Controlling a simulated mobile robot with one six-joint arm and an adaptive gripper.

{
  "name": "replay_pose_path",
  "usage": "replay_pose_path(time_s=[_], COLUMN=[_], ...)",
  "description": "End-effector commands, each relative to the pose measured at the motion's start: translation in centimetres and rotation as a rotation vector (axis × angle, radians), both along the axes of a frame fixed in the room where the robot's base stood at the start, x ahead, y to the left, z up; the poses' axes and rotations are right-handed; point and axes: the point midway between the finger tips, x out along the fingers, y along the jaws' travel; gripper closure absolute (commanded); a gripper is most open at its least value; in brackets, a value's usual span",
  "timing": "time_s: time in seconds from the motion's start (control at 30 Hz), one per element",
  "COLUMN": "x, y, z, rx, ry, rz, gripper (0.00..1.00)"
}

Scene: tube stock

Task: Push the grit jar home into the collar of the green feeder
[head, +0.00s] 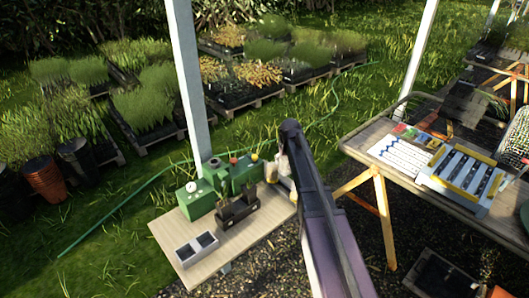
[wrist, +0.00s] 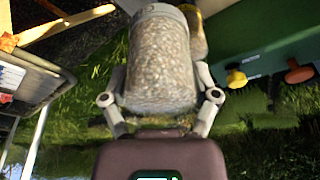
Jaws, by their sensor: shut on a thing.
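The grit jar (wrist: 158,62) is a clear jar full of pale grit, seen large in the wrist view with a grey band at its far end. My gripper (wrist: 161,80) is shut on it, one finger on each side. In the head view my arm hides most of the gripper, and a pale bit of the jar (head: 283,165) shows beside it. The green feeder (head: 245,172) stands on the bench to the left; its green side (wrist: 265,38) fills the right of the wrist view. I cannot make out the collar or whether the jar touches it.
A yellow-toned jar (wrist: 197,35) stands just behind the grit jar. Yellow (wrist: 237,78) and orange (wrist: 299,73) knobs stick out of the feeder. A black holder (head: 237,210) and a grey two-well block (head: 197,248) share the pale bench (head: 165,236). A white post rises behind.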

Motion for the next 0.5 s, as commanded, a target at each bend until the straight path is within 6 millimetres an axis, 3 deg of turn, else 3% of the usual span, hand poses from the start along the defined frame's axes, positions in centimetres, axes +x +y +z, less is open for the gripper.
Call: replay_pose_path(time_s=[0.27,0.5], x=[0.0,0.0], y=[0.0,0.0], z=[2.5,6.2], rx=[0.0,0.0], ry=[0.0,0.0], rz=[0.0,0.0], gripper=[0.78,0.78])
